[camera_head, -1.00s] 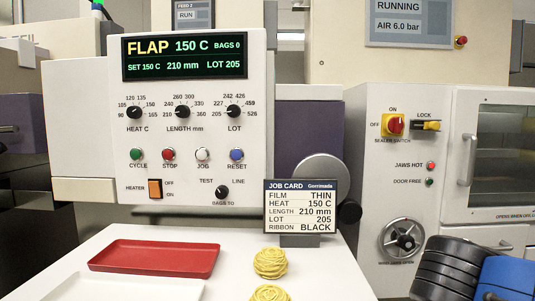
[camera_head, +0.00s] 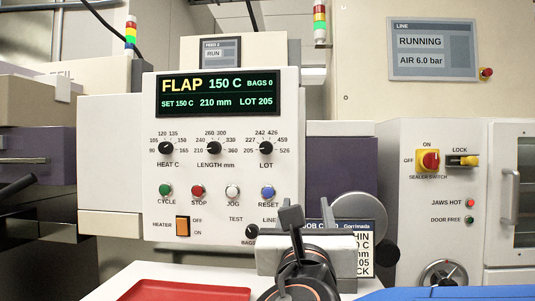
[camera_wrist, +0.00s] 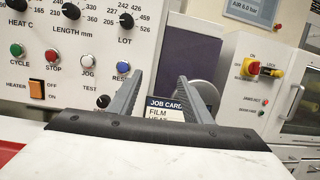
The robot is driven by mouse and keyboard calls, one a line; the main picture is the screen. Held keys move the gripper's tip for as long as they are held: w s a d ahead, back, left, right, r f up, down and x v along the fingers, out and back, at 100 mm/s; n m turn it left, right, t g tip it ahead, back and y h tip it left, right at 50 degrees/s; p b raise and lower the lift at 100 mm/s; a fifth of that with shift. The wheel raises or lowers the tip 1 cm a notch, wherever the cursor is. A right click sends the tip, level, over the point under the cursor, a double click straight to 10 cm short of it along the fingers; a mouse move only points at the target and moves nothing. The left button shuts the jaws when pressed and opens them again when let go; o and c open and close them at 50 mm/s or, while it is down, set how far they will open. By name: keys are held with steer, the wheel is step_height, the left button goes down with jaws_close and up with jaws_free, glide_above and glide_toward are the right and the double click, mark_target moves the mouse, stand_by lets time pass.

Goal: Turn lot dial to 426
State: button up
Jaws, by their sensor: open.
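The lot dial (camera_head: 266,148) is a black knob at the right of the top row on the white panel. Its scale reads 205, 227, 242, 426, 459 and 526. The green display (camera_head: 218,94) above reads LOT 205. In the wrist view the lot dial (camera_wrist: 126,20) is near the top, left of the fingers. My gripper (camera_head: 309,210) is open and empty, below and right of the dial and apart from it.
The length dial (camera_head: 213,148) is just left of the lot dial. Coloured buttons, including the blue reset button (camera_head: 265,191), sit below. The job card (camera_head: 360,252) is partly hidden by my gripper. A grey disc (camera_head: 359,218) stands right of the panel. A red tray (camera_head: 180,291) lies in front.

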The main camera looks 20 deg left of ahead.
mark_target(266, 149)
steer(key=s+a+r+n+t+y, duration=0.1)
steer(key=s+a+r+n+y, duration=0.25)
steer(key=s+a, duration=0.2)
steer(key=x, duration=1.8)
steer(key=shift+a+f, duration=0.15)
steer(key=shift+h, duration=0.25)
steer(key=c, duration=1.1)
